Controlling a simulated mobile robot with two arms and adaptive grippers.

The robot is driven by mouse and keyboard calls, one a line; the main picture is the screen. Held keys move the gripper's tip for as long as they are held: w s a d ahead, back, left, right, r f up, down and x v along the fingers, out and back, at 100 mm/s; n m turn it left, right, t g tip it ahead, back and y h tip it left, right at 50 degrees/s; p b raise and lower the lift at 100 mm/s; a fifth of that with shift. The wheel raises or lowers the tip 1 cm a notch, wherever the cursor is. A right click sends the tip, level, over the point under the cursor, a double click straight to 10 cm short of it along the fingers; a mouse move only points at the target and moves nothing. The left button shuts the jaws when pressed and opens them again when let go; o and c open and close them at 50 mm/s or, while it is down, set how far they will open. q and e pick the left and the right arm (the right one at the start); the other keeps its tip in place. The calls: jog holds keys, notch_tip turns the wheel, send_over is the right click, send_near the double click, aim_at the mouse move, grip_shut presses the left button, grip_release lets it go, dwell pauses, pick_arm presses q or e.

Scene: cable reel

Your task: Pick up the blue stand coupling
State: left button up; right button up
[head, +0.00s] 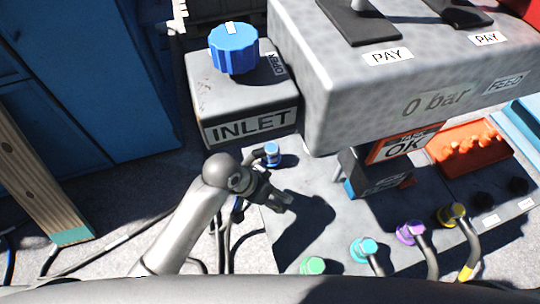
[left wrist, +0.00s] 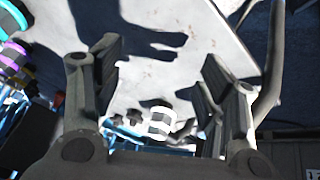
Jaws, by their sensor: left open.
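The blue stand coupling (head: 272,155) shows in the head view on the grey plate, beside the front right corner of the INLET box, with a dark hose at its left. My left gripper (head: 284,203) is just below and right of it in the picture, apart from it. In the left wrist view the two fingers (left wrist: 158,95) are spread, with nothing held between them. A black-and-white banded piece (left wrist: 160,122) shows beyond the fingers; I cannot tell what it is. I cannot make out the blue coupling in that view. My right gripper is not in view.
Green (head: 313,265), cyan (head: 363,249), purple (head: 410,232) and yellow (head: 452,214) couplings line the plate's front right. The INLET box (head: 245,100) with its blue knob (head: 233,48) and the large grey housing (head: 350,110) stand behind. Loose cables lie at the left.

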pick_arm(q)
jog(key=w+d+r+m+g, duration=0.1)
jog(key=w+d+r+m, duration=0.1)
jog(key=d+m, duration=0.15)
notch_tip(320, 180, up, 6)
jog(key=m+g+y, duration=0.1)
jog(key=m+y, duration=0.2)
jog(key=y, duration=0.2)
send_over(270, 148)
jog(key=shift+d+f+b, duration=0.1)
jog(key=shift+d+b, duration=0.05)
jog(key=shift+b, duration=0.25)
jog(key=shift+w+f, duration=0.1)
jog(key=shift+f, duration=0.2)
notch_tip(270, 148, down, 4)
jog(key=shift+f, duration=3)
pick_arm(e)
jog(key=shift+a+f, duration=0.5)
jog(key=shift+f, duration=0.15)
pick_arm(q)
jog(key=shift+c, duration=0.3)
